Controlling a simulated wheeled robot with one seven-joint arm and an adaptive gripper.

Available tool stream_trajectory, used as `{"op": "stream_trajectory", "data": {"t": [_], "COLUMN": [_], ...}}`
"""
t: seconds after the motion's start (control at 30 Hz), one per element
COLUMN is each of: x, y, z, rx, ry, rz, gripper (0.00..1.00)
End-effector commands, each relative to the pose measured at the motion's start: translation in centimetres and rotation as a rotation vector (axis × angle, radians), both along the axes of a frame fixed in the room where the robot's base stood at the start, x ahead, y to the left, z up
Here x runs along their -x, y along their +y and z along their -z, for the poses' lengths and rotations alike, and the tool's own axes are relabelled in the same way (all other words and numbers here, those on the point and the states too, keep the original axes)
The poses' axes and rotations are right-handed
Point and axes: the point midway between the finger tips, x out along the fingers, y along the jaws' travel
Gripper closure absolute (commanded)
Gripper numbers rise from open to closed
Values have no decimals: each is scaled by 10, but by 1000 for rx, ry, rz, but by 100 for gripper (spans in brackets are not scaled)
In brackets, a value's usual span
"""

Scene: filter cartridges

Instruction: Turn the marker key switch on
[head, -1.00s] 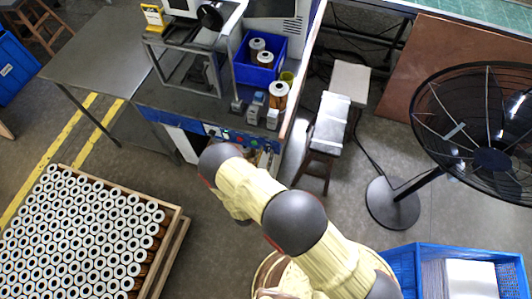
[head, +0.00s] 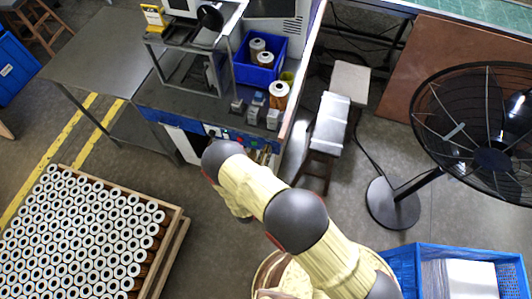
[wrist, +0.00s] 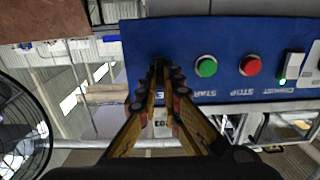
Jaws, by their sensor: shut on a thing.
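In the wrist view the blue control panel (wrist: 139,40) fills the top right, its lettering upside down. My gripper (wrist: 160,72) has both fingers drawn together at the panel's left part. It is shut on the marker key switch, which the fingertips mostly hide; only a dark bit shows between them. I cannot tell which way the key is turned. A white label (wrist: 161,127) shows partly between the fingers. In the head view my arm covers the gripper and the switch; the blue panel (head: 168,115) runs along the bench front.
Right of my gripper sit a green button (wrist: 206,66), a red button (wrist: 250,65) and a white switch (wrist: 292,66) with a green light. A black fan (head: 490,160) stands right, a stool (head: 328,130) beside the bench, and a pallet of filter cartridges (head: 85,240) lower left.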

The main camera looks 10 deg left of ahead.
Motion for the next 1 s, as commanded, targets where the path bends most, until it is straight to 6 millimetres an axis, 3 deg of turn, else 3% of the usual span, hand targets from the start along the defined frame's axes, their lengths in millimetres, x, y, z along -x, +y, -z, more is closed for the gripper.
{"op": "stream_trajectory", "data": {"t": [0.57,1.0], "x": [0,0], "y": [0,-4], "z": [1,3], "rx": [-74,-431], "ry": [-7,-35], "rz": [0,0], "gripper": [100,100]}}
